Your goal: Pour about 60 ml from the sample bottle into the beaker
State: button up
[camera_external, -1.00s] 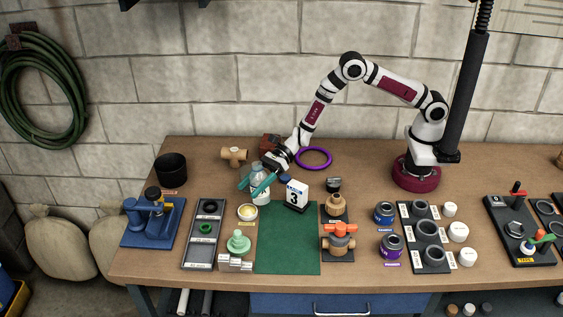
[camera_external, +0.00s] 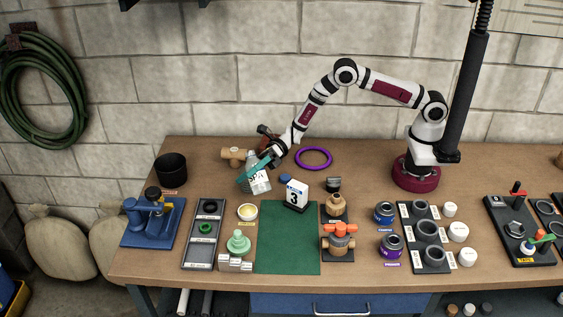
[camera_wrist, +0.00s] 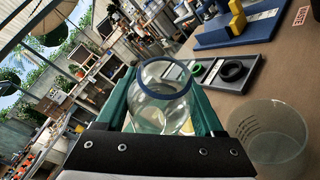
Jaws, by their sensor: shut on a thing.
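My gripper (camera_external: 254,174) has teal fingers shut on the clear sample bottle (camera_external: 260,184), which bears a white label. In the external view the bottle is tilted above the back left of the bench. In the wrist view the bottle (camera_wrist: 162,96), with a blue ring at its mouth, sits between the fingers. A clear beaker (camera_wrist: 270,138) with graduation marks shows to the right of the bottle in the wrist view, apart from it in the picture. I cannot make out the beaker in the external view, nor liquid in it. The liquid level in the bottle is unclear.
A blue disc (camera_external: 286,178) lies right of the bottle, behind a block marked 3 (camera_external: 295,197). A brass fitting (camera_external: 233,155) stands behind. A black cup (camera_external: 171,169) and a blue stand (camera_external: 153,222) are to the left. A green mat (camera_external: 288,240) is bare in front.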

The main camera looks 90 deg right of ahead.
jog(key=shift+s+a+f+m, duration=0.1)
jog(key=shift+f+m, duration=0.15)
jog(key=shift+m, duration=0.25)
jog(key=shift+a+m+t+y, duration=0.1)
jog(key=shift+m+t+y, duration=0.25)
jog(key=shift+m, duration=0.45)
jog(key=shift+r+m+y, duration=0.45)
jog(key=shift+r+m, duration=0.15)
jog(key=shift+m, duration=0.3)
jog(key=shift+r+t, duration=0.1)
jog(key=shift+t, duration=0.25)
jog(key=shift+d+r+m, duration=0.35)
jog(key=shift+m, duration=0.45)
jog(key=shift+w+d+f+m+t, duration=0.1)
jog(key=shift+w+m+t, duration=0.1)
jog(key=shift+m+t, duration=0.4)
jog(key=shift+s+a, duration=0.2)
jog(key=shift+s+a+f+m, duration=0.1)
jog(key=shift+a+m, duration=0.1)
jog(key=shift+m, duration=0.1)
jog(key=shift+s+a, duration=0.1)
jog(key=shift+a, duration=0.05)
